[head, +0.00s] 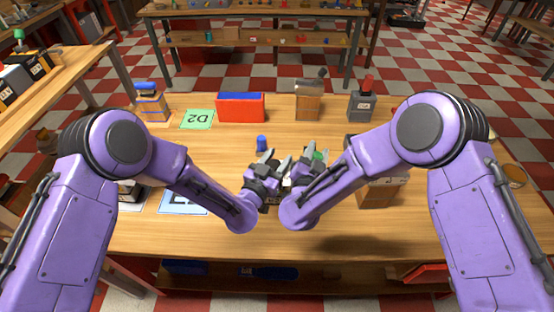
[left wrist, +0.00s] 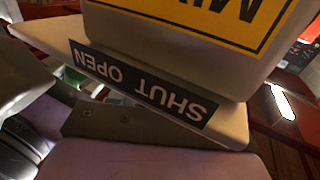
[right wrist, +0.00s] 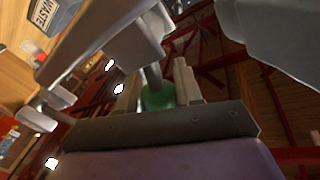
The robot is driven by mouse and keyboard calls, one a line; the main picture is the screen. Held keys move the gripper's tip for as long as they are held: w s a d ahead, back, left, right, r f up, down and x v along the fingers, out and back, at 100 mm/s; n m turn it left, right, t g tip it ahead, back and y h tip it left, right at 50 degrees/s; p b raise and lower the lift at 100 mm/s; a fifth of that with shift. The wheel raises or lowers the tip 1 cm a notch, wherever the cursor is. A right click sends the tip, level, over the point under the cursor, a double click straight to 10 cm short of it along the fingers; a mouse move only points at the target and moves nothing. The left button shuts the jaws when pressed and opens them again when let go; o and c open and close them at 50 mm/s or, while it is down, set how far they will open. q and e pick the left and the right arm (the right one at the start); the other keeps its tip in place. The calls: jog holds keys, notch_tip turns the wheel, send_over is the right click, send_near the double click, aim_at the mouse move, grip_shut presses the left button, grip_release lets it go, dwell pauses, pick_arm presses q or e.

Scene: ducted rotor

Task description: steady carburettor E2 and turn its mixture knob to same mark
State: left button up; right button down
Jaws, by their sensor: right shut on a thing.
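The carburettor (left wrist: 180,32) fills the top of the left wrist view as a pale body with a yellow label. Its plate carries a black SHUT OPEN strip (left wrist: 140,85), upside down there. In the head view the carburettor is mostly hidden behind my grippers. The green knob (right wrist: 157,97) shows between my right fingers in the right wrist view, and a bit of green shows in the head view (head: 318,155). My right gripper (head: 305,163) is shut on the knob. My left gripper (head: 267,163) is close beside it at the carburettor; its finger gap is not clear.
A small blue cylinder (head: 261,143) stands just behind the grippers. A brown box (head: 380,192) is at right. The table's front middle is clear.

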pick_arm(q)
jog(key=shift+m+g+h, duration=0.3)
jog(key=shift+h, duration=0.1)
jog(key=m+g+h, duration=0.2)
jog(key=g+h, duration=0.1)
jog(key=m+g+h, duration=0.1)
jog(key=m, duration=0.1)
jog(key=shift+s+d+h, duration=0.15)
jog(key=shift+d+h, duration=0.15)
jog(key=shift+h, duration=0.1)
jog(key=shift+s+d+m+g+h, duration=0.15)
jog(key=shift+m+g+h, duration=0.55)
jog(key=shift+m+g, duration=0.6)
jog(key=shift+s+a+m+g+h, duration=0.15)
jog(key=shift+m+g+h, duration=0.6)
jog(key=shift+g, duration=0.95)
jog(key=shift+s+d+m+g, duration=0.1)
jog(key=shift+m+g, duration=0.15)
jog(key=shift+g, duration=0.05)
jog(key=o, duration=1)
jog(key=shift+c, duration=0.2)
jog(key=v, duration=1.2)
